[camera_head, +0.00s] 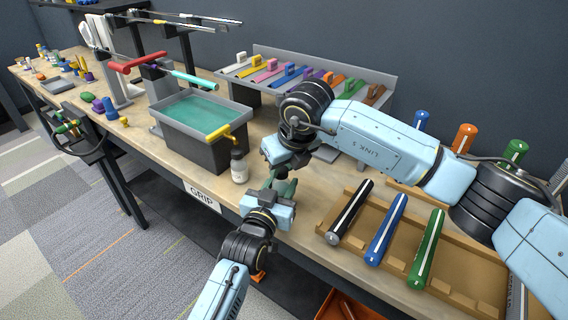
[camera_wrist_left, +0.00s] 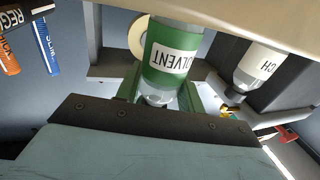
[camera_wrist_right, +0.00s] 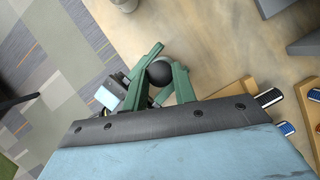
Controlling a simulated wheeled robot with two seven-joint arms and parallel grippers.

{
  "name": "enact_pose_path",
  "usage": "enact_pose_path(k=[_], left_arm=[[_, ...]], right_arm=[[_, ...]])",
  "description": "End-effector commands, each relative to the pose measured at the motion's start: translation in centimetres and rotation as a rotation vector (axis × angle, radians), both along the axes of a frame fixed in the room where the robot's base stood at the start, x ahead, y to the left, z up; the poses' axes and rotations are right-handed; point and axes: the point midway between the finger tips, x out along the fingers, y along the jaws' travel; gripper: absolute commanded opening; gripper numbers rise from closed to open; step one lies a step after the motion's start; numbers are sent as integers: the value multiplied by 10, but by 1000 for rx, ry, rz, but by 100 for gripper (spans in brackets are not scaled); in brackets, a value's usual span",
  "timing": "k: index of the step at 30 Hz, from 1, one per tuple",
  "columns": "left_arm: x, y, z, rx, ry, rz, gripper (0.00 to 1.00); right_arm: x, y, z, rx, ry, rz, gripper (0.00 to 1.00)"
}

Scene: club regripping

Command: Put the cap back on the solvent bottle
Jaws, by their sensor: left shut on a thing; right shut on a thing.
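The solvent bottle (camera_wrist_left: 175,55) has a green label and shows upside down in the left wrist view. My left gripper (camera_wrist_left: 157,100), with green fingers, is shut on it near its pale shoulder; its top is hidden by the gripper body. A round black cap (camera_wrist_right: 160,73) shows in the right wrist view. My right gripper (camera_wrist_right: 161,85) is shut on it. In the head view my left gripper (camera_head: 277,190) and right gripper (camera_head: 283,172) are close together over the table's front edge, the right above. Whether cap and bottle neck touch is hidden.
A white bottle with a dark cap (camera_head: 239,170) stands just left of the grippers. Behind it is a grey tub (camera_head: 190,142) of teal liquid. A wooden rack (camera_head: 350,213) with black, blue and green grips lies to the right.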

Motion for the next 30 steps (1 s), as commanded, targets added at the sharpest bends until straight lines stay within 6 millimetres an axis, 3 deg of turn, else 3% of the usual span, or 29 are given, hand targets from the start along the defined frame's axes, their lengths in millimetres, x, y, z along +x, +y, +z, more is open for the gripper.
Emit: enact_pose_path(k=[11, 21, 30], left_arm=[[0, 1, 0, 1, 1, 1, 0], [0, 1, 0, 1, 1, 1, 0], [0, 0, -1, 0, 1, 0, 0]], right_arm=[[-1, 8, 0, 0, -3, -691, 6], [3, 12, 1, -2, -6, -1452, 6], [4, 12, 0, 3, -9, -1775, 6]])
